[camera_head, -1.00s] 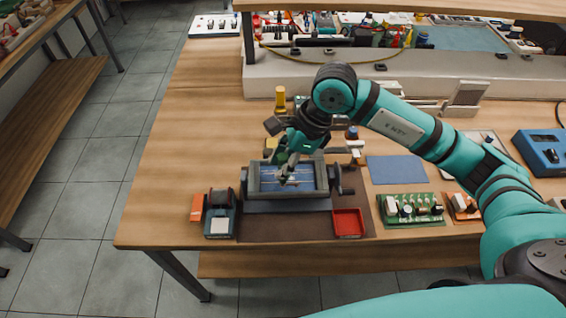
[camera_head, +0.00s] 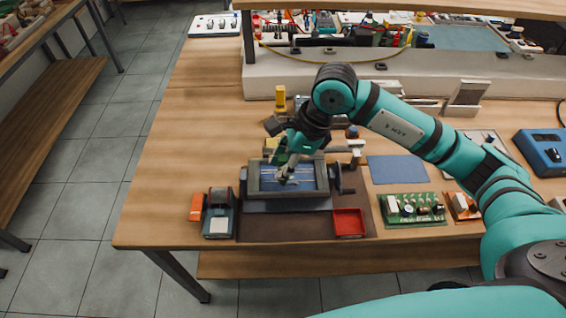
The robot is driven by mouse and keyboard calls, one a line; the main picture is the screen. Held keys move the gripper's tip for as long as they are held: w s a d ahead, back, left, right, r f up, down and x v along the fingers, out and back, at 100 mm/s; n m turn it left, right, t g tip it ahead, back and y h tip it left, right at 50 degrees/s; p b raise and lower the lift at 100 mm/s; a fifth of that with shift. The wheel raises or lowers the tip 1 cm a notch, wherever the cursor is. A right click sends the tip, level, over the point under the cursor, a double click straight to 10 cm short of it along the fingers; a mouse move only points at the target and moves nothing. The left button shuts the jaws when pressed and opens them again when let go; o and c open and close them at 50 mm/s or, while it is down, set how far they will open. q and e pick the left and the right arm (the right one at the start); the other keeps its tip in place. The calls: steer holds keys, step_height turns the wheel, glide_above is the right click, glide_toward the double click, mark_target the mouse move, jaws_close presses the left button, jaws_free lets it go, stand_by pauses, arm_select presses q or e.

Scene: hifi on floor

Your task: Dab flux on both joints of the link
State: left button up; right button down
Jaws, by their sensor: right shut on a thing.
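My right gripper (camera_head: 291,164) points down over the grey frame-like holder (camera_head: 288,194) with a blue board (camera_head: 310,178) in it. The gripper is shut on a thin tool, mostly hidden by the fingers, whose tip is at or just above the board. The link and its two joints are too small to tell apart here. I cannot tell whether the tip touches the board. My left gripper is not in view.
A green circuit board (camera_head: 413,210) and a blue-grey pad (camera_head: 397,169) lie to the right. The left tabletop is clear.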

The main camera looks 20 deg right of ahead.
mark_target(279, 158)
steer(key=shift+s+f+b, duration=0.1)
steer(key=shift+f+b, duration=0.05)
steer(key=shift+b, duration=0.2)
stand_by(1.6)
steer(key=shift+r+p, duration=1.1)
steer(key=shift+r, duration=1.25)
steer(key=shift+s+d+f+p, duration=0.2)
steer(key=shift+d+f+p, duration=0.6)
steer(key=shift+f, duration=0.15)
steer(key=shift+s+d+f+p, duration=0.15)
steer(key=shift+d+f+p, duration=0.6)
steer(key=shift+f, duration=0.15)
steer(key=shift+b, duration=0.6)
